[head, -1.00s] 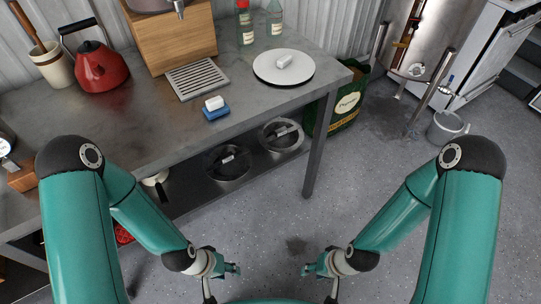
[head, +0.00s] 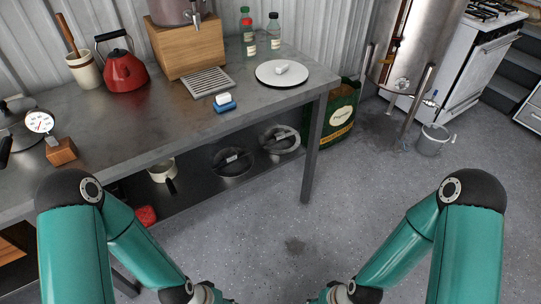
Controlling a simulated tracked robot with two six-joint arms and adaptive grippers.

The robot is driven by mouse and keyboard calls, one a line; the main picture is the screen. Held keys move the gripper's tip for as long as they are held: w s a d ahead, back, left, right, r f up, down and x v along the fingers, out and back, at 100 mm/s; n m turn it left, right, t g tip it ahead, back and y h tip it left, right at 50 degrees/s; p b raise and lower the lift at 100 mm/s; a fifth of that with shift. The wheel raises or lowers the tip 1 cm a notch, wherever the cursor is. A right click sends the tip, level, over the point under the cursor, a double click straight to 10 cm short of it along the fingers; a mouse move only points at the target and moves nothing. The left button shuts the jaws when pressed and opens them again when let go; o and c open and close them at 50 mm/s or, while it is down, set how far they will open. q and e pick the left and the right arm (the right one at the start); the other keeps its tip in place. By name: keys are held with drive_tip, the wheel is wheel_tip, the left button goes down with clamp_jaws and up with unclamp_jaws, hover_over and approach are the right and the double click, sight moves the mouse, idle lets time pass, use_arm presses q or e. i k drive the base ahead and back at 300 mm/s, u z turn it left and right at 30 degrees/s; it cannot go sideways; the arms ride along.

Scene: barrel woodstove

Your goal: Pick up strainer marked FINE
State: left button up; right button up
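Two round metal vessels with dark insides stand on the lower shelf under the bench: a left one (head: 232,166) and a right one (head: 281,140). Each has a small pale label across it. They may be strainers, but the lettering is too small to read, so I cannot tell which is marked FINE. My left gripper (head: 226,299) and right gripper (head: 316,298) are at the bottom edge, mostly cut off, well below and in front of the shelf. Neither is near the vessels, and their finger opening cannot be seen.
The metal bench (head: 150,124) overhangs the shelf, with a leg (head: 313,150) just right of the vessels. A white pan (head: 161,170) with a dark handle is left of them. A green sack (head: 342,115) stands behind the leg. The floor in front is clear.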

sight(229, 161)
drive_tip(key=u, duration=0.2)
drive_tip(key=i, duration=0.9)
drive_tip(key=z, duration=0.1)
